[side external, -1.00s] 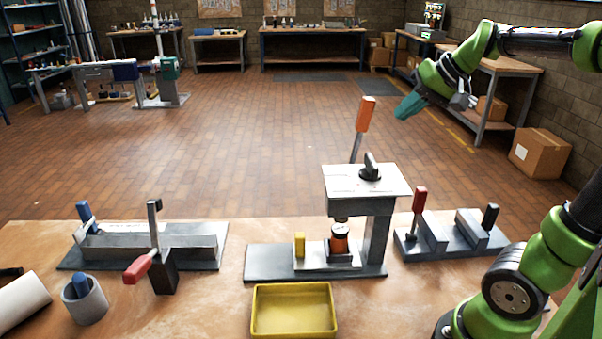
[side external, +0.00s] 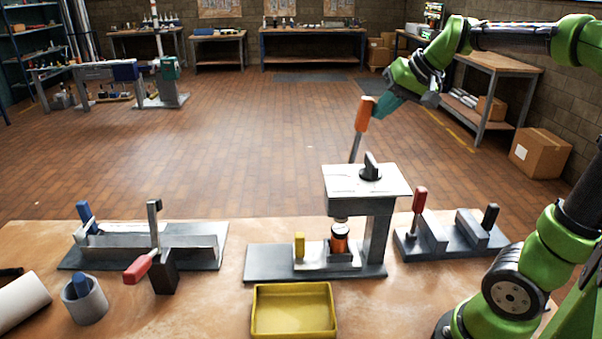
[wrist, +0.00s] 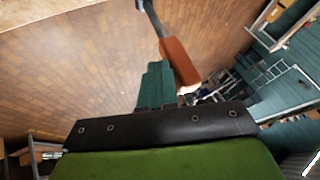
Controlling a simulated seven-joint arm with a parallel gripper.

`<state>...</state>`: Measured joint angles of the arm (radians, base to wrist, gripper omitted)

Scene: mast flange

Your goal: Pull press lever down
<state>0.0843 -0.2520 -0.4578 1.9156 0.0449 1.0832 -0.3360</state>
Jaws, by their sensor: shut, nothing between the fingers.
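The press (side external: 368,184) stands on the table with its lever raised, a metal rod topped by an orange handle (side external: 364,114). My gripper (side external: 381,106) is shut and empty, its teal fingers right beside the upper right of the orange handle in the side view. Whether they touch it cannot be told for sure. In the wrist view the orange handle (wrist: 180,62) lies just right of the teal fingertips (wrist: 158,68), outside the fingers. An orange and black cylinder (side external: 340,241) sits under the press ram.
A yellow tray (side external: 293,310) lies in front of the press. A fixture with red and black handles (side external: 451,233) stands to the right. A clamp with a red handle (side external: 138,269) and a grey cup (side external: 84,301) are to the left. The air around the lever is clear.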

